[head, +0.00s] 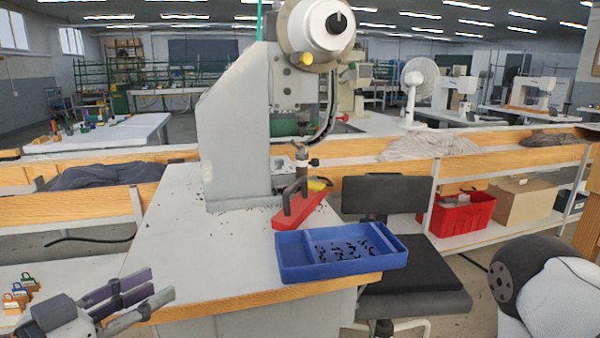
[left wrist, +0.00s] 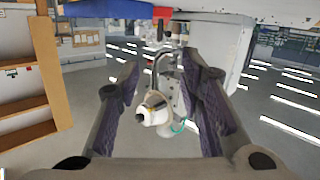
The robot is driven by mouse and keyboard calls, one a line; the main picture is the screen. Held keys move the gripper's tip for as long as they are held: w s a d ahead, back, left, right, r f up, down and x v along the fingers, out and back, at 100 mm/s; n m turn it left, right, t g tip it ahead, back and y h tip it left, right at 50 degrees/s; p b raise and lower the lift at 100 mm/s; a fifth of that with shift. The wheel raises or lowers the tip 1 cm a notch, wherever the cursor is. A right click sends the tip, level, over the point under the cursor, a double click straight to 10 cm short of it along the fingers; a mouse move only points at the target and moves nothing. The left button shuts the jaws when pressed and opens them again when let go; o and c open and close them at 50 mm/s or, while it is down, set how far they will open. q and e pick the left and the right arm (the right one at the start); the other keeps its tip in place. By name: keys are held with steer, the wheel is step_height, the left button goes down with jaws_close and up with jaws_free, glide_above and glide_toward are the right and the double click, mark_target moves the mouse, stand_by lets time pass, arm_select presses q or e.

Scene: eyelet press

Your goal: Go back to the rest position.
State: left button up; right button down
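My left gripper (head: 160,284) is at the lower left of the head view, beside the left front edge of the press table. Its two purple-padded fingers stand apart, with nothing held between them. The left wrist view also shows this gripper (left wrist: 161,63) open and empty, with the press (left wrist: 158,108) upside down in the background beyond the fingers. In the head view the grey eyelet press (head: 235,125) stands on the white table (head: 180,230). Part of my right arm shows at the lower right; its gripper is out of view.
A blue tray (head: 300,273) with small dark pieces sits at the table's front right, near a red plate (head: 299,212) under the press. A black chair (head: 425,265) stands right of the table. Small padlock-like items (head: 22,292) are at the far left. The table's left part is clear.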

arm_select(q)
steer(key=s+f+n+g+y, duration=0.1)
steer(key=s+f+g+y, duration=0.15)
steer(key=f, duration=0.55)
steer(key=s+f+n+g+y, duration=0.15)
steer(key=f+g, duration=0.25)
steer(key=f, duration=0.5)
steer(key=s+f+n+g+y, duration=0.1)
steer(key=s+f+g+y, duration=0.1)
steer(key=s+f+g, duration=0.2)
steer(key=s+f+n+g+y, duration=0.2)
steer(key=s+f+g, duration=0.3)
steer(key=s+f, duration=0.6)
steer(key=s, duration=0.9)
steer(key=shift+s, duration=0.35)
